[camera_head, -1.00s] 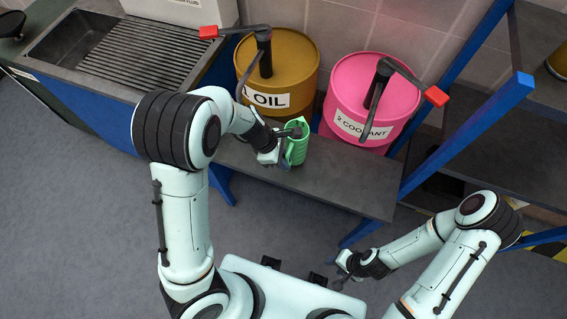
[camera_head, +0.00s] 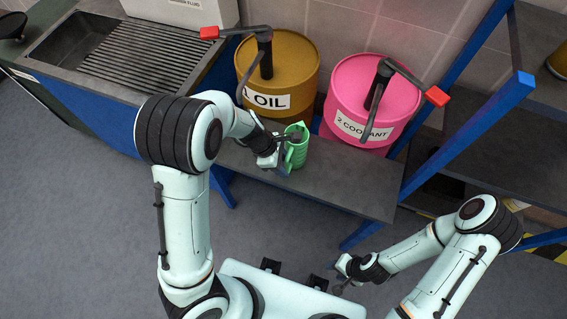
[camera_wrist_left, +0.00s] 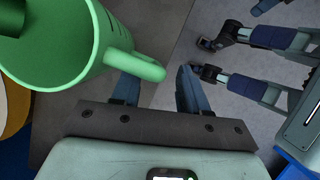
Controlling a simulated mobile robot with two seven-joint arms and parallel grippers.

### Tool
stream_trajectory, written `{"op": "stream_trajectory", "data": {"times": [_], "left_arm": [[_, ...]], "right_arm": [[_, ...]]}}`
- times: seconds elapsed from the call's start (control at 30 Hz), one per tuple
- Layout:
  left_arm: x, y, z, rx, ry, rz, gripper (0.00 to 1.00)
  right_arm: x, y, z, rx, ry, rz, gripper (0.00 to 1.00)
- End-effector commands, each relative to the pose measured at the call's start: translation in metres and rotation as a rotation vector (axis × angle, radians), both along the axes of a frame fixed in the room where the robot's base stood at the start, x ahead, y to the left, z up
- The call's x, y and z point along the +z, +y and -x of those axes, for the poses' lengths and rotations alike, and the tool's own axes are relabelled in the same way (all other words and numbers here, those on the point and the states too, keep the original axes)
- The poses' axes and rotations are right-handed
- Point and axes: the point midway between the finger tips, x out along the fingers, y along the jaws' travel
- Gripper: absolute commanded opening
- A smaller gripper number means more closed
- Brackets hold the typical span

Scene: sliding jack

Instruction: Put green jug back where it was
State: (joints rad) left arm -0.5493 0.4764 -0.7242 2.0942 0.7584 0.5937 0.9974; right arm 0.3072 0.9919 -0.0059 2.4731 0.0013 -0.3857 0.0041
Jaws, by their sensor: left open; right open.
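The green jug (camera_head: 297,151) stands upright on the dark bench, in front of the drums and nearer the oil drum. It also shows at the upper left of the left wrist view (camera_wrist_left: 70,50), with its handle towards my fingers. My left gripper (camera_head: 283,156) is beside the jug. In the left wrist view its fingers (camera_wrist_left: 158,88) are apart, and the end of the handle reaches between them. They do not look clamped on it. My right gripper (camera_head: 342,284) is open and empty, low in front of the bench.
A brown oil drum (camera_head: 303,65) and a pink coolant drum (camera_head: 352,100), both with pump handles, stand behind the bench (camera_head: 340,185). A sink with a ridged drainer (camera_head: 135,55) is at left. Blue-framed shelving (camera_head: 480,125) is at right. The bench right of the jug is clear.

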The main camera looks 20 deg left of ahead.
Motion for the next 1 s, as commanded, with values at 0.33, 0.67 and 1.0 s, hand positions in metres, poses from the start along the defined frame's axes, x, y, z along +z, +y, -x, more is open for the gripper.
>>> {"op": "stream_trajectory", "data": {"times": [0.33,0.67,1.0], "left_arm": [[0.073,0.028,0.002,0.003,-0.009,0.002,0.44],[0.103,0.046,0.009,-0.007,-0.003,-0.008,0.44],[-0.061,0.070,0.073,-0.695,-0.044,-0.283,0.44]], "right_arm": [[0.040,0.000,-0.035,0.001,-0.039,0.000,0.43],[0.057,0.000,-0.056,0.000,-0.064,0.000,0.43],[0.056,0.000,-0.055,0.000,-0.062,0.001,0.43]]}}
